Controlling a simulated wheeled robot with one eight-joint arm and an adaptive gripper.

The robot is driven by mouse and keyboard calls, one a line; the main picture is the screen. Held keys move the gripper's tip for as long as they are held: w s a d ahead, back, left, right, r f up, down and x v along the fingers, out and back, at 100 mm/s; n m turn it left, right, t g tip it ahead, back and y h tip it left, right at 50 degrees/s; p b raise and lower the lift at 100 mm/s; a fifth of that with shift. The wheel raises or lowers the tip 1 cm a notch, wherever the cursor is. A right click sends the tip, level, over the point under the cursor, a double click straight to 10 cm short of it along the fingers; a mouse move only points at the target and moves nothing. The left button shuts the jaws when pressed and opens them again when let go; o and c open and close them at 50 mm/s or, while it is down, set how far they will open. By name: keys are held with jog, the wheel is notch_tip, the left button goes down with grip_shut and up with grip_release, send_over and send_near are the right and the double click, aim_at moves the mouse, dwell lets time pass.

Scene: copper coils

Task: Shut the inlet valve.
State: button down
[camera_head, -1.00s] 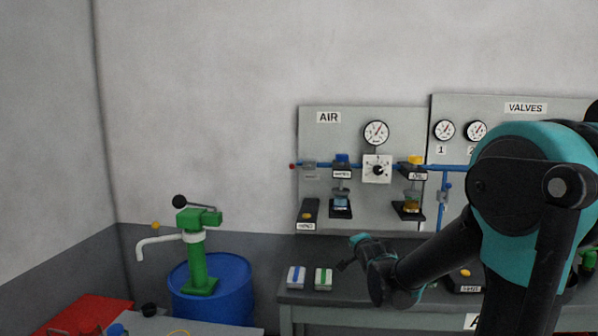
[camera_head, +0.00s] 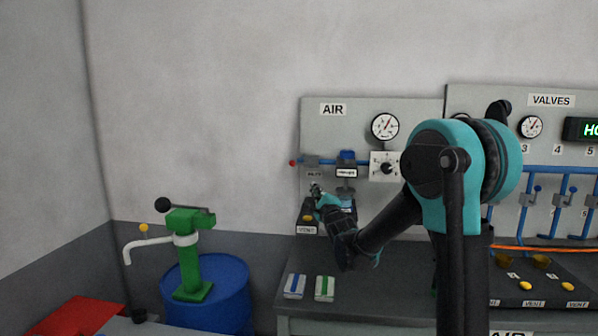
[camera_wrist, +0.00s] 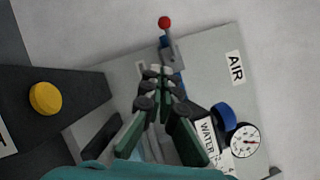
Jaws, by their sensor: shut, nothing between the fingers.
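The inlet valve (camera_head: 311,161) is a small grey fitting at the left end of the blue pipe on the AIR panel. A red ball (camera_head: 292,162) sticks out to its left, level with the pipe. A small label hangs below it, too blurred to read. In the wrist view the valve (camera_wrist: 172,50) and red ball (camera_wrist: 164,22) show just beyond my fingertips. My gripper (camera_head: 316,188) is shut and empty, a little below the valve in the head view. It also shows in the wrist view (camera_wrist: 157,78). I cannot tell whether the tips touch the valve.
A VENT block with a yellow button (camera_wrist: 45,98) sits left of my gripper in the wrist view. The water filter (camera_head: 346,172) and pressure gauge (camera_head: 385,127) are to the right. A green pump (camera_head: 190,255) stands on a blue drum. Bare wall lies left of the panel.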

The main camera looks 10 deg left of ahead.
jog(key=s+a+r+x, duration=0.1)
jog(key=a+x, duration=0.1)
jog(key=x, duration=1)
jog(key=shift+w+a+r, duration=0.2)
jog(key=shift+w+r, duration=0.05)
